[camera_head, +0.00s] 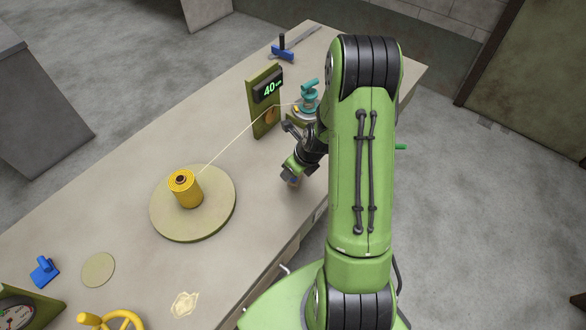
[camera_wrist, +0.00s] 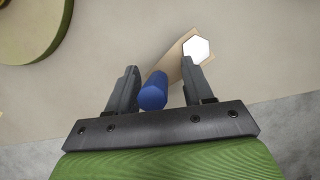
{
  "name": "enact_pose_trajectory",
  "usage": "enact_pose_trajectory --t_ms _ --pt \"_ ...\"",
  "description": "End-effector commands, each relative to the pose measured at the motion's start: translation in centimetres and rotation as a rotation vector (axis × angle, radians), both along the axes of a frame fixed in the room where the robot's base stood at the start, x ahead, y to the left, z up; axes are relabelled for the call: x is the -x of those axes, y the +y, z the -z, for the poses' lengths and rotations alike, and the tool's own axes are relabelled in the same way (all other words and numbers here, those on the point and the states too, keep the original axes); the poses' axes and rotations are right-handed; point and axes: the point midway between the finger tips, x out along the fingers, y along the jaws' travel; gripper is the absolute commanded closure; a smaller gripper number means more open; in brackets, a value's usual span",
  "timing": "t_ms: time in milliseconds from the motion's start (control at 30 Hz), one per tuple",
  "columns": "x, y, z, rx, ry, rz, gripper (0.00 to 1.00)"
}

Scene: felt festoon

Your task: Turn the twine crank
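The twine crank shows in the wrist view as a tan arm (camera_wrist: 178,66) with a white hexagonal end (camera_wrist: 197,50) and a blue handle (camera_wrist: 153,92). My gripper (camera_wrist: 161,68) is open, with its two fingers on either side of the blue handle. The handle lies close to the left finger, with a gap to the right finger; I cannot tell whether it touches. In the head view my gripper (camera_head: 292,172) is low by the table's right edge and hides most of the crank. Twine (camera_head: 228,144) runs from a yellow spool (camera_head: 187,190) toward a green-framed counter (camera_head: 266,98) reading 40.
The spool stands on a round tan disc (camera_head: 220,214) on the table (camera_head: 120,190). A teal device (camera_head: 309,97) stands behind my gripper, beside my arm. A blue clamp (camera_head: 283,52) is at the far end. A yellow wheel (camera_head: 120,318) and blue piece (camera_head: 44,270) are in front.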

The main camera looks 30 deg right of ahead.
Motion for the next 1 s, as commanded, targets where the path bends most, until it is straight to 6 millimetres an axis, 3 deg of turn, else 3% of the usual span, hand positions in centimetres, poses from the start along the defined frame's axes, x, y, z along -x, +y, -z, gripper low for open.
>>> enact_pose_trajectory --t_ms 267,367,800,1000 --pt "0.2 0.1 -0.1 -0.003 0.004 -0.002 0.48" --pt "0.6 -0.1 -1.2 -0.002 0.004 -0.001 0.48" --pt "4.8 -1.5 -12.3 0.002 -0.001 0.002 0.48" --pt "5.8 -1.7 -14.4 -0.001 0.002 -0.001 0.48"
